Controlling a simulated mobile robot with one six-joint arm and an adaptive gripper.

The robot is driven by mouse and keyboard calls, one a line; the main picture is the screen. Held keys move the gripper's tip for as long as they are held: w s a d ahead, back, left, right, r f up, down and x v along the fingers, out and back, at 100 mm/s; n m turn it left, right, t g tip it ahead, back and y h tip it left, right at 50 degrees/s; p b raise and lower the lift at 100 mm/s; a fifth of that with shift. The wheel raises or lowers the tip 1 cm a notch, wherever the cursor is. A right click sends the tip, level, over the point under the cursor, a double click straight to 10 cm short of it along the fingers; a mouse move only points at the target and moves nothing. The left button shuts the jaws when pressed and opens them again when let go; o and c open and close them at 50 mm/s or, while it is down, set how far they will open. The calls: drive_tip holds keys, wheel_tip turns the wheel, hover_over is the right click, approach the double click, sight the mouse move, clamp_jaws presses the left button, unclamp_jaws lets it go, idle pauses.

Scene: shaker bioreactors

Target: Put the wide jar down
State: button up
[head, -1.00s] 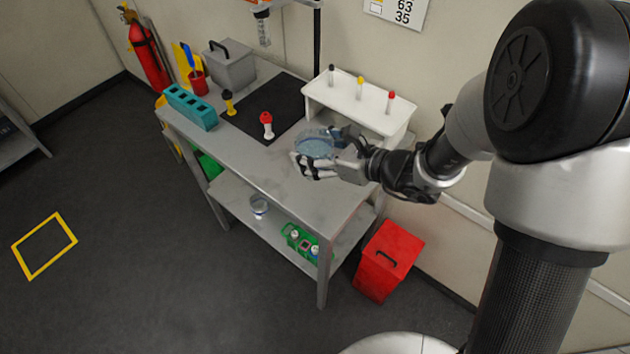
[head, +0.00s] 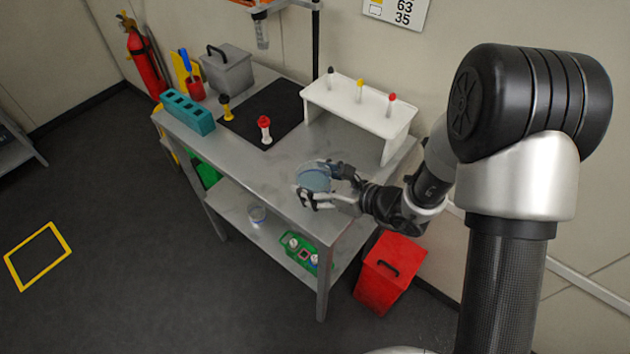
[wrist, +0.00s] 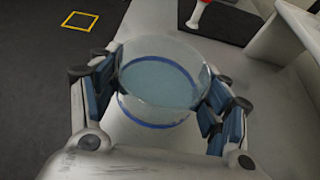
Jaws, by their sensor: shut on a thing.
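The wide jar (head: 314,178) is clear, with a bluish tint. In the wrist view the jar (wrist: 160,84) shows a blue ring near its base and sits between both blue-padded fingers. My gripper (head: 322,187) is shut on it, over the front right part of the steel bench top (head: 255,178). In the head view the jar looks tilted. I cannot tell whether its base touches the bench.
A white rack (head: 355,108) with several capped tubes stands behind the jar. A teal block (head: 187,112) sits at the left end. The bench top left of the jar is clear.

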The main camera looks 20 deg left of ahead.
drive_tip(key=shift+f, duration=0.15)
drive_tip(key=o, duration=1.5)
drive_tip(key=shift+r, duration=0.2)
drive_tip(key=p+v, duration=0.3)
drive_tip(key=v, duration=0.9)
drive_tip(key=shift+s, duration=0.1)
drive_tip(key=s+r+n+g+h, duration=0.3)
drive_tip(key=s+r+n+g, duration=0.2)
drive_tip(key=s+r+n, duration=0.6)
drive_tip(key=s+d+r+n+t+h, duration=0.1)
drive_tip(key=s+d+r+n+h, duration=0.1)
drive_tip(key=d, duration=0.3)
drive_tip(key=s+d+r+n+t+h, duration=0.1)
drive_tip(key=s+d+n+t+h, duration=0.1)
drive_tip(key=d+n+h, duration=0.2)
drive_tip(key=s+d+r+n+t+h, duration=0.1)
drive_tip(key=s+d+r+n+h, duration=0.1)
drive_tip(key=d+n, duration=0.3)
drive_tip(key=shift+s+d+r+t+h, duration=0.1)
drive_tip(key=shift+s+d+h, duration=0.15)
drive_tip(key=shift+d, duration=0.35)
drive_tip(key=shift+s+d+r+t+h, duration=0.15)
drive_tip(key=shift+d+h, duration=0.15)
drive_tip(key=shift+d, duration=0.25)
drive_tip(key=shift+s+d+r+t+h, duration=0.1)
drive_tip(key=shift+s+d+h, duration=0.15)
drive_tip(key=shift+d, duration=0.35)
